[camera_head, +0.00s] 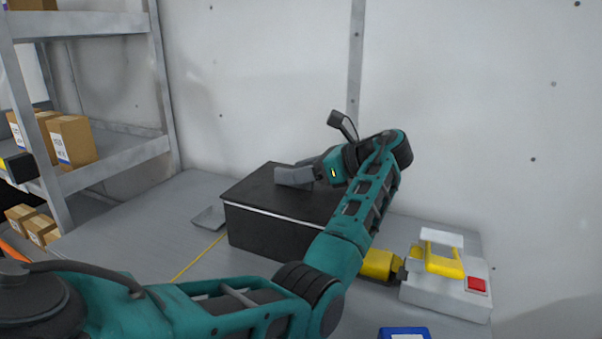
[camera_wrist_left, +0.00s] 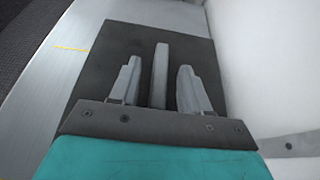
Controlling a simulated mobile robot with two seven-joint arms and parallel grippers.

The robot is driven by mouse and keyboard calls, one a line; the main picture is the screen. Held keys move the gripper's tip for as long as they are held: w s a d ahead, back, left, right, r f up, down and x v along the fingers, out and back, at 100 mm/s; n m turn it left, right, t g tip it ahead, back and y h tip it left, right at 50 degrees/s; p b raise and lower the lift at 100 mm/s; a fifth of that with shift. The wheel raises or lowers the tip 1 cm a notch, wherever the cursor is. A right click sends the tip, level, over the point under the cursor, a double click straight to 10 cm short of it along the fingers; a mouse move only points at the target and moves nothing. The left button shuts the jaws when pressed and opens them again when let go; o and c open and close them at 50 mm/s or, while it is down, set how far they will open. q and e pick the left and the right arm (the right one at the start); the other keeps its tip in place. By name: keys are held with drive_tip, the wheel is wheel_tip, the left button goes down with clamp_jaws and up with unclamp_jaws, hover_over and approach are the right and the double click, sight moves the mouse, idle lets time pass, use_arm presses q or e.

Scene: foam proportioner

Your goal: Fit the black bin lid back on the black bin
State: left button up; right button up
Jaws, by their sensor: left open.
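The black bin (camera_head: 265,238) stands on the grey table against the wall. The black bin lid (camera_head: 248,187) lies on top of it, with a thin light line along the front between lid and bin. My left gripper (camera_head: 294,176) is just above the lid. In the left wrist view its two fingers (camera_wrist_left: 159,72) are apart, one on each side of an upright grey bar (camera_wrist_left: 160,65) that looks like the lid's handle. The dark lid (camera_wrist_left: 118,45) fills the background there. I cannot tell whether either finger touches the bar. My right gripper is not in view.
A white box with a red button (camera_head: 477,285) and yellow parts (camera_head: 443,262) is right of the bin. A blue item (camera_head: 404,333) is at the front edge. A small grey plate (camera_head: 209,217) lies left of the bin. Shelves with cartons (camera_head: 72,141) stand at left.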

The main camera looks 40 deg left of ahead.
use_arm(q)
drive_tip(key=p+v, duration=0.1)
drive_tip(key=v, duration=1)
drive_tip(key=shift+d+r+p, duration=0.2)
drive_tip(key=shift+d+p, duration=0.1)
drive_tip(key=shift+d, duration=0.05)
drive_tip(key=shift+w, duration=0.1)
